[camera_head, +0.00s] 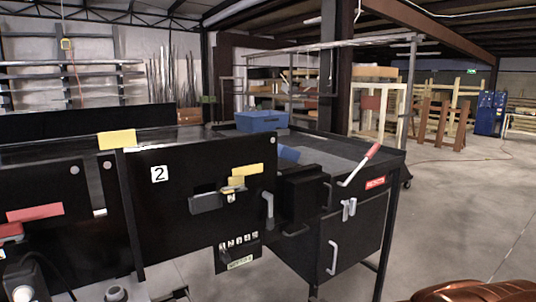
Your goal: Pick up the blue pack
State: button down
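I cannot tell which of the two is the blue pack. No fingers of my gripper can be made out in this view.
The black conveyor machine (145,215) with a "2" label fills the left and middle. A lever with a red grip (372,151) sticks up at its right end, above a cabinet door (345,240). Open concrete floor (450,220) lies to the right.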

aim_at(284, 152)
jog(key=z, duration=0.05)
jog(key=k, duration=0.5)
jog(key=z, duration=1.15)
jog(key=i, duration=4.85)
jog(key=u, duration=3.85)
